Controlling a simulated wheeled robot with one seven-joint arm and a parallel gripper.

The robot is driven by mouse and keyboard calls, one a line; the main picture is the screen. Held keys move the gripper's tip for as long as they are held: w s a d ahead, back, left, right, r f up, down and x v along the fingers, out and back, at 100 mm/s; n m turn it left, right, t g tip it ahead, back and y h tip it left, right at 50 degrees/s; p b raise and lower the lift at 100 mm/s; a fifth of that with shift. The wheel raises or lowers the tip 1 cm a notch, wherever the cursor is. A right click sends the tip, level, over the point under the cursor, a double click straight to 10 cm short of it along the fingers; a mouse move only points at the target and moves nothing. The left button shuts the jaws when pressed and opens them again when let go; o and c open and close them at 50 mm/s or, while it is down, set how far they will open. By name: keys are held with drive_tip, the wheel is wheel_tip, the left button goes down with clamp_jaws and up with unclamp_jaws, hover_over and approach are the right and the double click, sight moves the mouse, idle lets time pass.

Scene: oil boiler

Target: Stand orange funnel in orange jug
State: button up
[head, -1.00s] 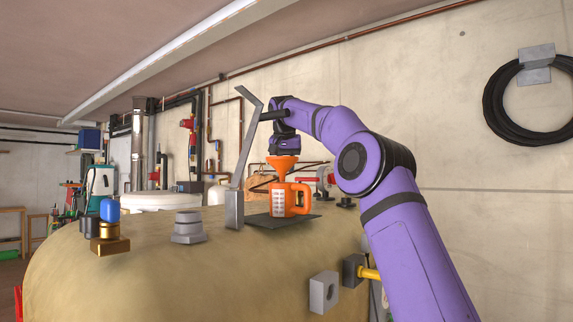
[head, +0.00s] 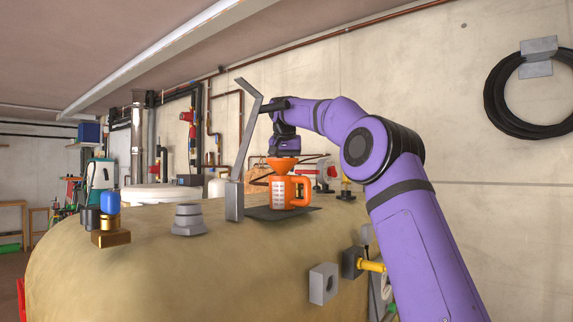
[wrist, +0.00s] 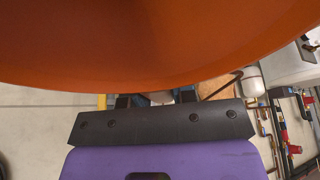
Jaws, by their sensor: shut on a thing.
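The orange jug (head: 287,193) stands upright on a dark mat (head: 270,213) on top of the beige tank, its handle to the right. The orange funnel (head: 283,163) is upright with its cone right at the jug's mouth; its spout is hidden, seemingly inside the jug. My gripper (head: 285,152) is just above the funnel, pointing down, and is shut on it. In the wrist view the funnel (wrist: 150,40) fills the upper part, close to the gripper (wrist: 160,100). The fingertips' grip itself is hidden.
A grey bent metal bracket (head: 240,160) rises just left of the jug. A stepped grey fitting (head: 188,219) and brass fittings with a blue cap (head: 110,218) stand farther left on the tank (head: 190,265). A red-handled valve (head: 325,175) lies to the right.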

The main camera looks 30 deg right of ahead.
drive_tip(key=shift+f, duration=1.2)
drive_tip(key=shift+f, duration=0.1)
drive_tip(key=o, duration=1)
drive_tip(key=shift+f, duration=0.1)
